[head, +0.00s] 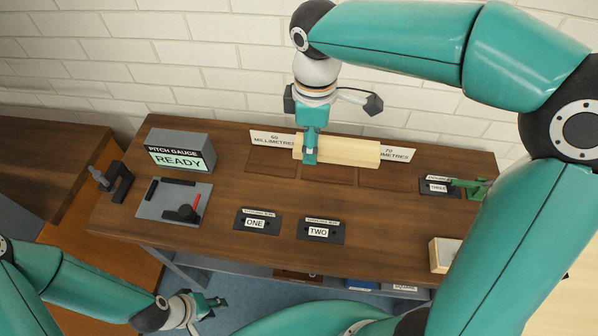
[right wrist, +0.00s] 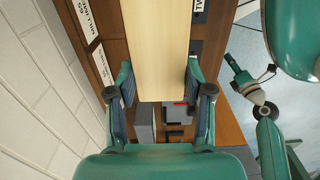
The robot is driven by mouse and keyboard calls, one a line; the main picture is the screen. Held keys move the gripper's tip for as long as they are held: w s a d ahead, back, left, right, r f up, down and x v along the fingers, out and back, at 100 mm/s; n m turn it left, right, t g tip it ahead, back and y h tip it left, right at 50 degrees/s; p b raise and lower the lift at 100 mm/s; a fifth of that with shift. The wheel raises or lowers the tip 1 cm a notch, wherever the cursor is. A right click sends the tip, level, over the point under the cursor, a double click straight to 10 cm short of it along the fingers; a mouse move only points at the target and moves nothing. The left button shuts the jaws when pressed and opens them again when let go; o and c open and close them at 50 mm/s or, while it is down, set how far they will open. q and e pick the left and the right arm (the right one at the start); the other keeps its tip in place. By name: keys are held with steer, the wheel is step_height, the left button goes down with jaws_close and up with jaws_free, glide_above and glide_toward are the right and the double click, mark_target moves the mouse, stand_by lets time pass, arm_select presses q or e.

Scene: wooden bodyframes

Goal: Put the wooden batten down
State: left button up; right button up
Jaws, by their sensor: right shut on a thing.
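The pale wooden batten (head: 352,153) is level near the back edge of the brown bench, over the labelled squares. It also fills the upper middle of the right wrist view (right wrist: 155,45). My right gripper (head: 310,154) is shut on the batten, left of its middle in the head view. In the right wrist view its two fingers (right wrist: 157,84) are on either side of it. I cannot tell whether the batten's underside touches the bench. My left gripper (head: 208,304) is low at the front left, apart from the bench; its jaws are too small to judge.
The pitch gauge (head: 180,150) reads READY. Plates ONE (head: 256,223) and TWO (head: 320,230) lie forward. A green clamp (head: 474,187) is at right.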

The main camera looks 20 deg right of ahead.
mark_target(309, 200)
step_height(309, 200, down, 20)
steer(key=shift+r, duration=0.2)
stand_by(0.4)
steer(key=shift+f+b, duration=0.1)
steer(key=shift+b, duration=0.25)
steer(key=o, duration=1.2)
steer(key=shift+s, duration=0.1)
